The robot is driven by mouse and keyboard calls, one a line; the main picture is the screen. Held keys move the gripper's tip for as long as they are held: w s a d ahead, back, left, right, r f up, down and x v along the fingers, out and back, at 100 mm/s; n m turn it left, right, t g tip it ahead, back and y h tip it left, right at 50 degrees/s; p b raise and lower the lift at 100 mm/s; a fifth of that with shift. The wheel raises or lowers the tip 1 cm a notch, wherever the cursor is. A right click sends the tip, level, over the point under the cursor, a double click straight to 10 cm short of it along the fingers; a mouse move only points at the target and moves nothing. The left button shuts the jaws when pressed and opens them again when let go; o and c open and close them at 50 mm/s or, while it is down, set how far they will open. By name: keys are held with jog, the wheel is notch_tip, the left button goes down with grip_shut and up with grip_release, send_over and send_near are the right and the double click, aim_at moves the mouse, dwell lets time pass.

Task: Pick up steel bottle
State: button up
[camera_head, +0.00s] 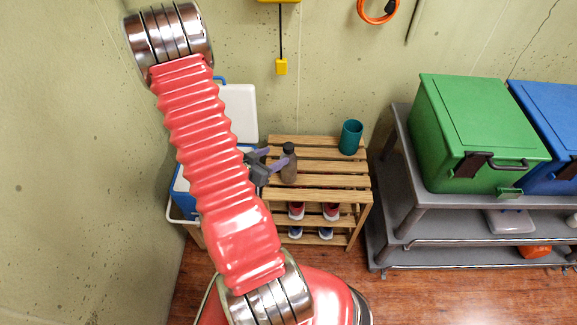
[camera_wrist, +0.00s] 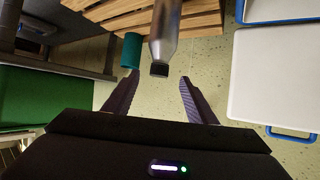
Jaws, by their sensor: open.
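The steel bottle (camera_head: 289,168) stands upright on the top of a slatted wooden rack (camera_head: 330,181); it has a dark cap and looks brownish grey. In the wrist view the bottle (camera_wrist: 166,32) shows as a grey metal body with its dark cap towards me. My gripper (camera_head: 272,163) is open at the bottle's left side in the head view. In the wrist view the fingertips of my gripper (camera_wrist: 158,78) are on either side of the cap in the picture, with gaps showing. I cannot tell whether the bottle is between the fingers or just beyond them.
A teal cup (camera_head: 350,138) stands on the rack, right of the bottle. Shoes (camera_head: 296,211) sit on the lower shelves. An open blue-and-white cooler (camera_head: 240,108) is left, partly behind my arm. A grey shelf (camera_head: 393,190) with green (camera_head: 470,135) and blue (camera_head: 550,120) bins is right.

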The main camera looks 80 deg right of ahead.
aim_at(285, 151)
jog(key=shift+x, duration=1.6)
jog(key=shift+x, duration=2.65)
jog(key=shift+f, duration=0.1)
jog(key=shift+a, duration=0.1)
grip_shut()
